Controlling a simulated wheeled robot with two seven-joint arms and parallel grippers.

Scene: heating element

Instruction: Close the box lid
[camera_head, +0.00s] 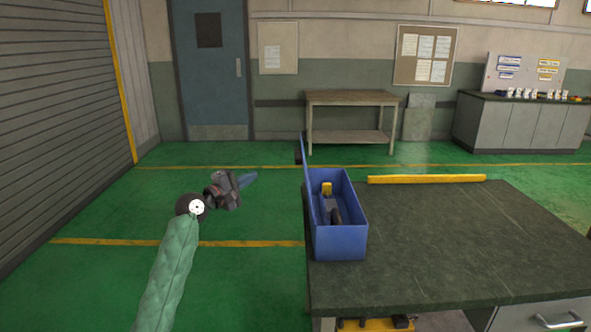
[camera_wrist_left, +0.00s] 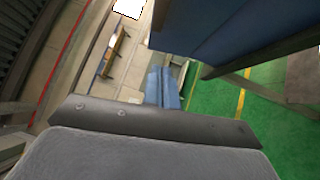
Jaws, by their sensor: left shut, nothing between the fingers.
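The blue box (camera_head: 341,243) sits at the left edge of the dark workbench. Its lid (camera_head: 305,165) stands open and upright along the box's left side, seen nearly edge-on. A yellow and dark tool (camera_head: 329,203) lies inside. My left gripper (camera_head: 254,177) is shut and empty, left of the lid and apart from it, with its blue fingers pointing towards it. In the left wrist view the shut fingers (camera_wrist_left: 165,87) show in the middle, and a large blue panel (camera_wrist_left: 215,25), apparently the box or its lid, fills the upper part. My right gripper is not in view.
The workbench top (camera_head: 450,235) is mostly bare right of the box. A yellow bar (camera_head: 427,179) lies along its far edge. A wooden table (camera_head: 352,98) and a grey cabinet (camera_head: 520,122) stand at the back. The green floor left of the bench is clear.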

